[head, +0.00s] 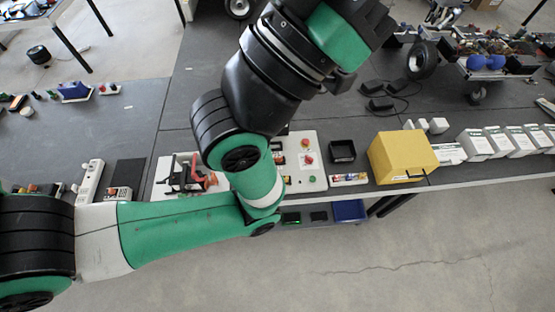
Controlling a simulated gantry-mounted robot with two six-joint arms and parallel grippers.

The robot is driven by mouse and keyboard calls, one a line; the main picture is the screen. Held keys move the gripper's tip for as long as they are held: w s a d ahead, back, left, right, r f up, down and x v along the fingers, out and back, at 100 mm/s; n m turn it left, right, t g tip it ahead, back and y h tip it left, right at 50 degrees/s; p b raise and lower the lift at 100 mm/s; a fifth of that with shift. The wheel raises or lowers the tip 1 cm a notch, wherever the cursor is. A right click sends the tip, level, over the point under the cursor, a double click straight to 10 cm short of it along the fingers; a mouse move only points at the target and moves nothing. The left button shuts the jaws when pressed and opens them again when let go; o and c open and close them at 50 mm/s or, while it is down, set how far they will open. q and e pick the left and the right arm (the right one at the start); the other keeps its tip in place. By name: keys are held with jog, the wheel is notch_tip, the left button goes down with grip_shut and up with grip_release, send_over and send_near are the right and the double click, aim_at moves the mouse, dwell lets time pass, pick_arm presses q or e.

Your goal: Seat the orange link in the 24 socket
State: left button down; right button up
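My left arm (170,220) comes in from the left, bends over the table's front edge and rises toward the top of the head view. I cannot tell whether this part is the orange link. A pale panel (313,183) with red buttons (308,158) stands right of the arm. The 24 socket cannot be made out; my arm hides some of this area.
Right of the panel are an empty-looking black tray (342,150), a yellow box (402,157) and several white boxes (476,144). A white power strip (90,182) lies at left. A blue bin (348,210) sits below the front edge. The dark tabletop (335,115) has bare room behind.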

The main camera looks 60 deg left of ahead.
pick_arm(q)
jog(key=c, duration=1.6)
grip_release()
jog(key=c, duration=0.6)
grip_release()
jog(key=shift+c, duration=0.2)
